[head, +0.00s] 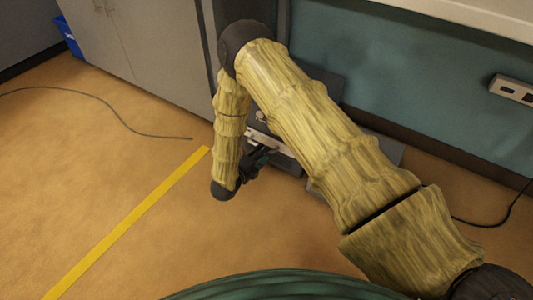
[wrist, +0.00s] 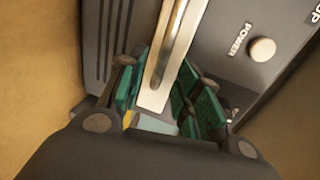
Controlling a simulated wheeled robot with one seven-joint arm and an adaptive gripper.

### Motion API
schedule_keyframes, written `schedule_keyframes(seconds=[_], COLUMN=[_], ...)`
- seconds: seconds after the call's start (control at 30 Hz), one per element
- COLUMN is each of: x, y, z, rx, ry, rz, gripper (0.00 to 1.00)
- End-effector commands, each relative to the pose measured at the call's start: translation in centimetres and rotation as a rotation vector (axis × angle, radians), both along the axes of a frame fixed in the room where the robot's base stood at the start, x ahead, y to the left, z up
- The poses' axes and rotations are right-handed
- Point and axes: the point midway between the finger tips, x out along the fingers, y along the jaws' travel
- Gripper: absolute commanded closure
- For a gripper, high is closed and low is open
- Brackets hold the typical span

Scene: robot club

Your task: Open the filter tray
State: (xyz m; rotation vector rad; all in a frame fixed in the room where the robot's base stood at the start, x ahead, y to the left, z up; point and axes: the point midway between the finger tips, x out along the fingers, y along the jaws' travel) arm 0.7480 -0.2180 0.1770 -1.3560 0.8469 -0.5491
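In the wrist view, a dark grey machine front carries a pale metal strip with a long, shiny bar handle (wrist: 172,45), which seems to belong to the filter tray. My gripper (wrist: 160,82) has its two teal-padded fingers apart, one on each side of the lower end of the handle. I cannot tell whether the pads touch it. In the head view, my gripper (head: 257,160) is dark and small, at the front of a low grey machine (head: 378,150). My arm hides much of the machine, and I see no clear gap around the tray.
A round power knob (wrist: 262,50) is right of the handle, with vent slots (wrist: 112,40) to its left. Grey cabinets (head: 150,50) stand behind left, beside a blue bin (head: 68,38). A cable (head: 100,105) and yellow tape (head: 130,222) lie on the open floor at left.

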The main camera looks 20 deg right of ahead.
Motion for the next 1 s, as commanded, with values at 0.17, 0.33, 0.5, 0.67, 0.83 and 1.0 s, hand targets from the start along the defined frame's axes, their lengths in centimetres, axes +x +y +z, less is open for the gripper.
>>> schedule_keyframes(seconds=[0.17, 0.33, 0.5, 0.67, 0.83, 1.0], x=[1.5, 2.2, 2.4, 2.4, 2.4, 2.4], y=[-1.9, -2.7, -3.0, -3.0, -3.0, -3.0], z=[-0.7, -0.8, -0.8, -0.8, -0.8, -0.8], rx=[0.000, 0.000, 0.000, 0.000, 0.000, 0.000], ry=[-0.001, 0.000, 0.001, 0.001, 0.001, 0.001], rz=[0.000, 0.001, 0.001, 0.001, 0.001, 0.001], gripper=[0.66, 0.66, 0.66, 0.66, 0.92, 1.00])
